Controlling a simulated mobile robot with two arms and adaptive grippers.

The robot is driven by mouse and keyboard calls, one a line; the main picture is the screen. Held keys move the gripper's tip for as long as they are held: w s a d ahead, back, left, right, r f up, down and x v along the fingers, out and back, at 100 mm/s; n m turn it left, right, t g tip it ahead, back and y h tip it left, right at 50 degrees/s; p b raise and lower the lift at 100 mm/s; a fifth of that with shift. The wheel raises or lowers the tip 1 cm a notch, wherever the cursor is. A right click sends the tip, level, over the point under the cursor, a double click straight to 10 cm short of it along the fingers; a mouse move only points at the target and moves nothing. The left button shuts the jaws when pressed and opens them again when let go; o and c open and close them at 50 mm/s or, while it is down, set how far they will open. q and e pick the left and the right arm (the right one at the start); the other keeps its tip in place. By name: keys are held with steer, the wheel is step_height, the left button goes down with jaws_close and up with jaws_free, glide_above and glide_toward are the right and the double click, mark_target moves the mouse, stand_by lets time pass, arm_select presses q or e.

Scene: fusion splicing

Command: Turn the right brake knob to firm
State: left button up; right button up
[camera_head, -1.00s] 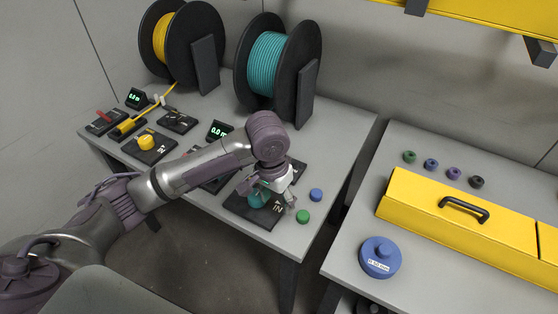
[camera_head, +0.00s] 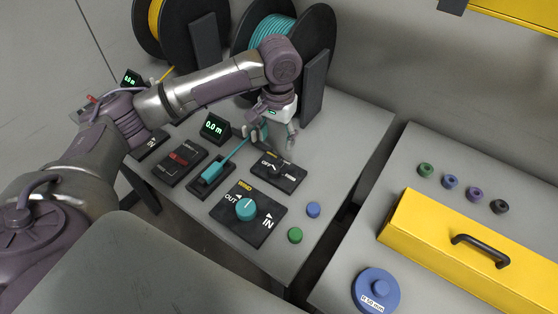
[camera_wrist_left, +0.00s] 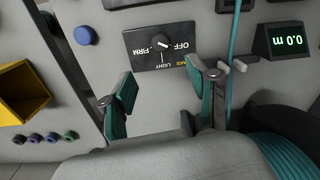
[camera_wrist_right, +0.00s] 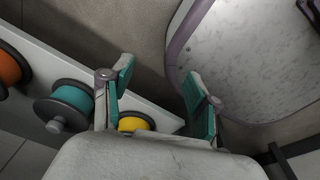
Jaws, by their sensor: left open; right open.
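The right brake panel (camera_head: 274,174) is a black plate behind the teal rewind knob's panel, marked OFF, LIGHT and FIRM. Its small dark knob (camera_head: 277,168) has a white pointer line; in the left wrist view the knob (camera_wrist_left: 161,43) shows whole, its line slanting on the OFF side. My left gripper (camera_head: 278,136) is open and empty, above the table just behind the brake panel, apart from the knob. Its fingers (camera_wrist_left: 165,85) frame the space in front of the panel in the left wrist view. My right gripper (camera_wrist_right: 160,82) is open and empty, away from the panel.
A teal fibre line runs to a teal block (camera_head: 214,172) beside the panel. The rewind knob (camera_head: 246,209), blue cap (camera_head: 313,209) and green cap (camera_head: 295,235) stand in front. The teal spool (camera_head: 318,75) stands behind my left gripper. A display (camera_head: 214,127) is left.

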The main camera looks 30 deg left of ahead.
arm_select(q)
glide_above(275, 169)
steer(key=f, duration=0.5)
steer(key=shift+s+f, duration=0.15)
steer(key=shift+s, duration=0.05)
step_height(275, 169, down, 6)
steer(key=shift+w+f, duration=0.15)
steer(key=shift+f, duration=0.45)
arm_select(e)
steer(key=shift+s+a+r, duration=0.15)
steer(key=shift+s+a, duration=0.05)
steer(key=shift+s, duration=0.6)
steer(key=shift+s, duration=0.1)
arm_select(q)
steer(key=shift+c, duration=1.9)
jaws_close()
arm_select(e)
steer(key=shift+s, duration=0.25)
